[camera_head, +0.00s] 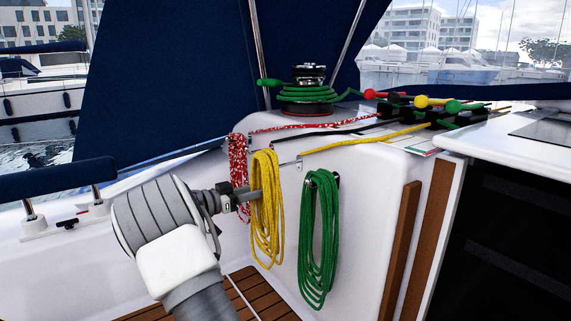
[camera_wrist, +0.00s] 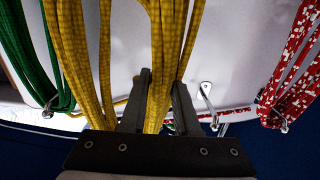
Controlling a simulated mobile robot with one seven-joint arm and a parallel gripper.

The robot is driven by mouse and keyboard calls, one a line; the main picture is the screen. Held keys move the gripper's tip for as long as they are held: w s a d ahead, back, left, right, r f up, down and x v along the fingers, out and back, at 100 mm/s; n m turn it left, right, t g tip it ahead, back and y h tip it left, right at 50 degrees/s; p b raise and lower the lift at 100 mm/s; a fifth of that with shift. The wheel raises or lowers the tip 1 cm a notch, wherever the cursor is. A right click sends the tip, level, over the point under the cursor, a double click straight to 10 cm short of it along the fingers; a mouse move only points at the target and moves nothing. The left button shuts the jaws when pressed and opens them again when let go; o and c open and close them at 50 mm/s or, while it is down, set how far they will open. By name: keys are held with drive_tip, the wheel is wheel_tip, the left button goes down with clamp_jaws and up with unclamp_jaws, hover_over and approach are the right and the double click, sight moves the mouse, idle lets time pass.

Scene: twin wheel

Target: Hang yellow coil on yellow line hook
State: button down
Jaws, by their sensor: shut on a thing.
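The yellow coil (camera_head: 267,225) hangs upright from my gripper (camera_head: 257,194) in front of the white cabin side, between the red-and-white coil and the green coil. The wrist view, turned upside down, shows my gripper (camera_wrist: 163,105) shut on strands of the yellow coil (camera_wrist: 172,40), one dark finger on each side. A bare metal hook (camera_wrist: 207,92) on the white wall is just right of the fingers there, apart from the coil. In the head view, a small metal piece (camera_head: 298,163) shows right of the coil's top; I cannot tell if it is that hook.
The red-and-white coil (camera_head: 238,162) and green coil (camera_head: 318,240) hang on the wall on either side; their hooks show in the wrist view. A yellow line (camera_head: 365,140) runs along the ledge above. A winch (camera_head: 307,92) with green rope stands behind. Wooden strips (camera_head: 400,250) lie right.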

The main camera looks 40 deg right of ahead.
drive_tip(key=shift+s+d, duration=0.15)
drive_tip(key=shift+d, duration=2.4)
drive_tip(key=shift+d+f, duration=0.65)
drive_tip(key=shift+f, duration=0.15)
idle(1.4)
drive_tip(key=shift+f, duration=0.15)
idle(0.6)
drive_tip(key=c, duration=0.6)
unclamp_jaws()
drive_tip(key=shift+o, duration=0.2)
drive_tip(key=shift+f, duration=0.2)
drive_tip(key=a+p, duration=0.3)
drive_tip(key=a, duration=1.4)
drive_tip(key=shift+w+a+r+p, duration=0.25)
drive_tip(key=shift+w+r+p, duration=0.1)
drive_tip(key=shift+w+p, duration=0.1)
